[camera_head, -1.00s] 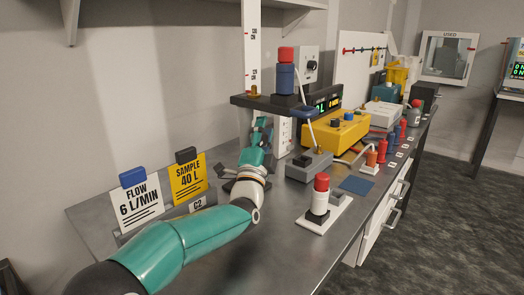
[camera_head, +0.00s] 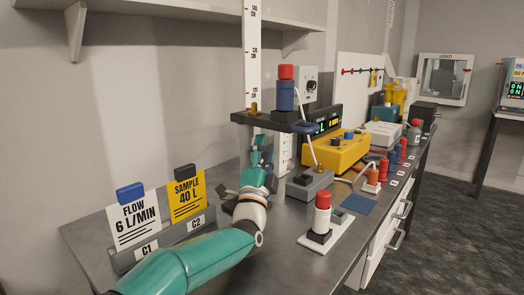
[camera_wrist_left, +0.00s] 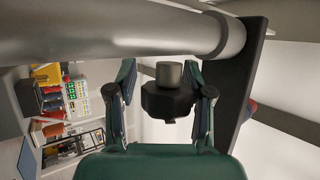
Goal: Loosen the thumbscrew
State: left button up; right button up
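In the left wrist view a dark faceted knob (camera_wrist_left: 168,103), which looks like the thumbscrew, has a grey cylindrical stub (camera_wrist_left: 169,76). My left gripper (camera_wrist_left: 166,98) is open, with one finger on each side of the knob. A gap shows on the left side; contact on the right side is unclear. In the head view my left gripper (camera_head: 260,150) is just below a dark platform (camera_head: 268,120) on the scaled white post (camera_head: 252,60). The knob cannot be made out there. My right gripper is not in view.
A red-capped blue pump (camera_head: 286,92) stands on the platform. Flow and sample cards (camera_head: 137,222) stand at left. In the wrist view a thick grey tube (camera_wrist_left: 110,32) crosses above the knob.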

pick_arm(q)
jog(key=shift+r, duration=0.1)
jog(key=shift+s+f, duration=0.35)
jog(key=shift+f, duration=0.05)
jog(key=shift+s, duration=0.35)
jog(key=s+a, duration=0.2)
jog(key=s, duration=0.9)
jog(key=shift+s, duration=0.25)
jog(key=shift+f, duration=0.1)
